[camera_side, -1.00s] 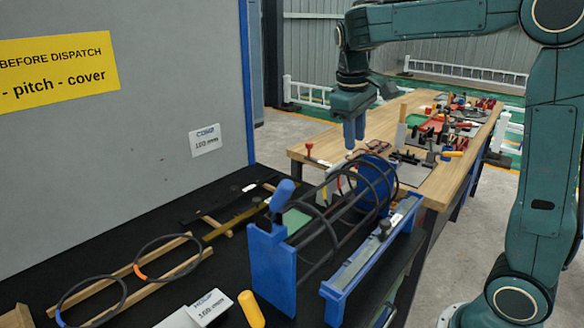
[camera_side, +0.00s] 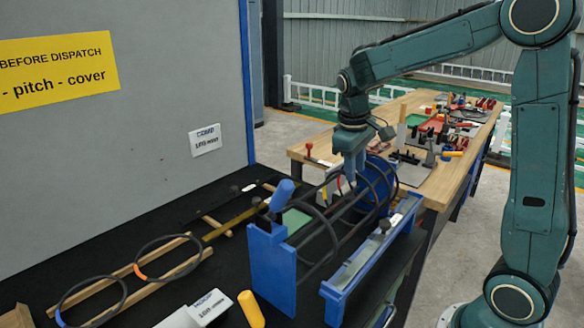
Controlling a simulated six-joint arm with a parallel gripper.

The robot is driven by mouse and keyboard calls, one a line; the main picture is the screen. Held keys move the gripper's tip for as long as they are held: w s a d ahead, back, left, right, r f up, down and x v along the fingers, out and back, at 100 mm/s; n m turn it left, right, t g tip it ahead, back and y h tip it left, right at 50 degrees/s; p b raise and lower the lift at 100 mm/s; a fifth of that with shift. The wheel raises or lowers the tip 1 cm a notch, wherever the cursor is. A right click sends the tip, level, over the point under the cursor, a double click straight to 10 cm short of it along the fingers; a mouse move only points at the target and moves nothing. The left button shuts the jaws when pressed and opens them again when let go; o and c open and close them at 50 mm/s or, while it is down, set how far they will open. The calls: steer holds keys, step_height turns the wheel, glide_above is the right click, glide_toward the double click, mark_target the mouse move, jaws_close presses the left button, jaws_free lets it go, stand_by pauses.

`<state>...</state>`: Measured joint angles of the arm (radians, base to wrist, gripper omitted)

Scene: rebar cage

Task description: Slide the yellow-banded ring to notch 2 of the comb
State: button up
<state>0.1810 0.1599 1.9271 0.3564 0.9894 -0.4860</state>
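The rebar cage frame has a blue front end plate (camera_side: 272,270) and a blue disc (camera_side: 378,188) at its far end, with dark bars and dark rings between them. My gripper (camera_side: 354,180) points down at the cage's far part, just in front of the blue disc. Whether its fingers touch or hold the ring cannot be seen.
Two loose rings, one with an orange band (camera_side: 139,272), lie on wooden rails (camera_side: 180,268) at the left. A yellow handle (camera_side: 250,309) and a white label (camera_side: 210,307) are at the front. A wooden bench (camera_side: 410,185) with tools stands behind. A grey panel borders the left.

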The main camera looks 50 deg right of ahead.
jaws_close()
steer(key=a, duration=0.7)
steer(key=shift+a, duration=0.4)
jaws_free()
steer(key=shift+r, duration=0.15)
